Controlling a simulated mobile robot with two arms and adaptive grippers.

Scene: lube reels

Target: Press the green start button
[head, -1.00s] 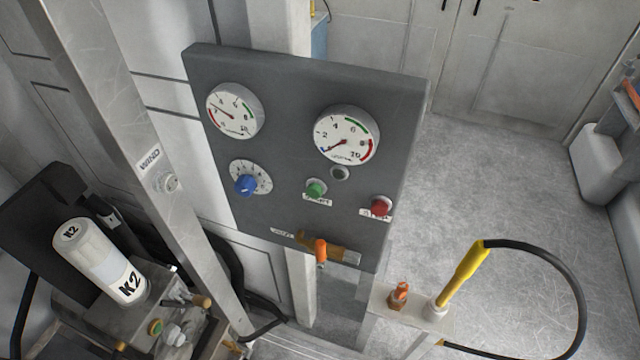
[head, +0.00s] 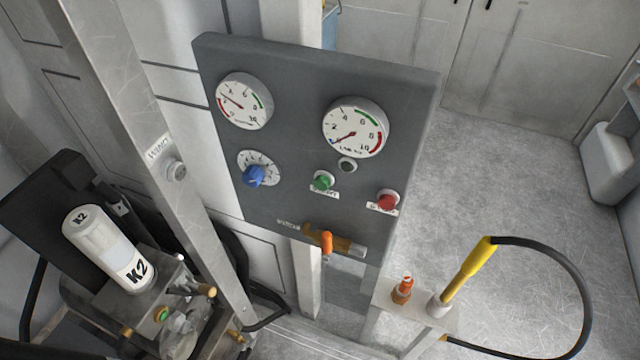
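The green start button (head: 323,181) sits on the grey control panel (head: 290,80), low and near the middle, with a white label under it. A red button (head: 388,201) is to its right and a blue knob (head: 254,176) to its left. A small dark round fitting (head: 347,165) is just above and right of the green button. Nothing covers the green button. Neither of my grippers is in view.
Two round gauges (head: 245,100) (head: 355,128) top the panel. An orange-handled valve (head: 327,242) is at its lower edge. A metal post (head: 150,130) and a K2 canister (head: 108,248) stand left. A yellow-handled hose (head: 468,268) rests right. Floor on the right is open.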

